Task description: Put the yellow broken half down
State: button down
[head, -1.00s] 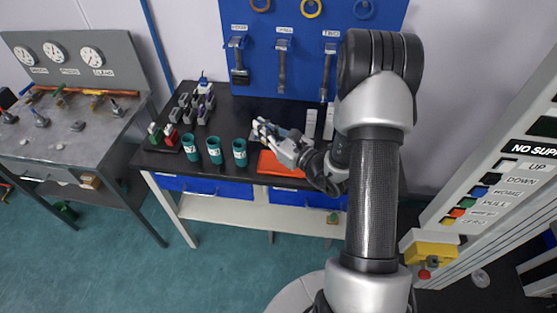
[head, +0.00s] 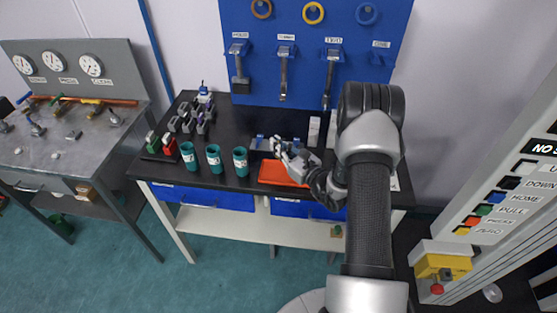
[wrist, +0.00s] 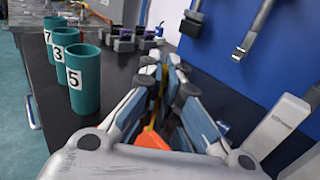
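My gripper (head: 279,146) is over the black bench, near the back edge of the orange mat (head: 272,175). In the wrist view its fingers (wrist: 165,68) are close together, with a thin yellow strip (wrist: 154,108) showing between them. This looks like the yellow broken half, held edge-on and mostly hidden by the fingers. In the head view the piece is too small to make out. Teal cups stand left of the gripper: cup 7 (wrist: 55,38), cup 3 (wrist: 60,62) and cup 5 (wrist: 85,85). They stand upright and apart from it.
Small grey blocks with coloured parts (head: 190,118) stand at the back left of the bench. A blue tool board (head: 310,60) rises behind it. Pale upright pieces (wrist: 280,125) stand to the right in the wrist view. A gauge bench (head: 80,140) is farther left.

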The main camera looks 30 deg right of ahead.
jog(key=shift+f+b, duration=0.65)
jog(key=shift+f, duration=1.7)
jog(key=shift+f, duration=0.1)
jog(key=c, duration=1.8)
grip_release()
